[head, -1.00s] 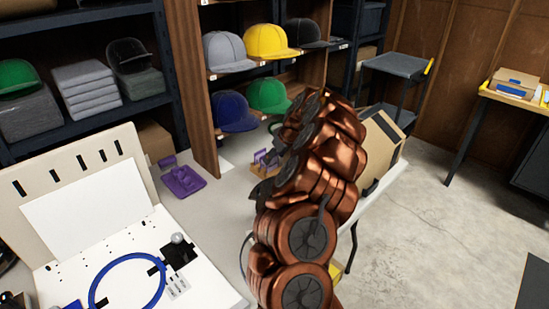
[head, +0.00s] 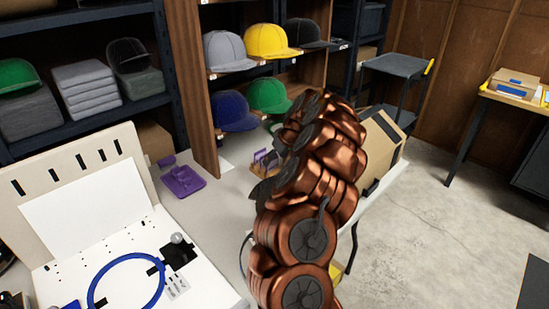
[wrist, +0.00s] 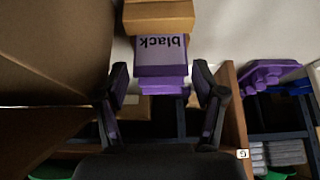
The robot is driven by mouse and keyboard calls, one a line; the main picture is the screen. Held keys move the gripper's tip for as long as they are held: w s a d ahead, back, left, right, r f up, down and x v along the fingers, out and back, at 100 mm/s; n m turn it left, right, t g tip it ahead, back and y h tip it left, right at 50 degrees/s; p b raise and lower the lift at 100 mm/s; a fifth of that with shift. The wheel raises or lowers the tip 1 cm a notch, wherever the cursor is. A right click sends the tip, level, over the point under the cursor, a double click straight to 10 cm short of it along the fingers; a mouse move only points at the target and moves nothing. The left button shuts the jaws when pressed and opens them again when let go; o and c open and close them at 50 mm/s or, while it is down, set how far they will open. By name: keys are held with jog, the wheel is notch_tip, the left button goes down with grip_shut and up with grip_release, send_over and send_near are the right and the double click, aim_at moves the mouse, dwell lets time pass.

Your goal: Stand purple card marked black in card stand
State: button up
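In the wrist view, a purple card marked "black" (wrist: 161,57), its lettering upside down, stands out from a tan wooden block (wrist: 158,17). More purple edges show just below it. My gripper (wrist: 160,84) is open, with one dark finger on each side of the card's lower part and a gap at both sides. In the head view, several upright purple cards (head: 266,157) show in a small wooden holder (head: 260,171), partly hidden by my arm. My fingers (head: 262,190) are mostly hidden there. A purple stand-like piece (head: 183,181) lies on the table to the left.
A white board (head: 85,210) with a blue cable loop (head: 127,282) stands at the front left. A cardboard box (head: 380,150) is close behind my arm. A wooden shelf panel (head: 195,90) and caps stand behind the table. A large brown surface (wrist: 55,55) fills the wrist view's left.

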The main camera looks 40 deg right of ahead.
jog(key=o, duration=0.3)
jog(key=shift+r, duration=0.15)
jog(key=v, duration=1.1)
jog(key=shift+s+r, duration=0.25)
jog(key=shift+s, duration=0.05)
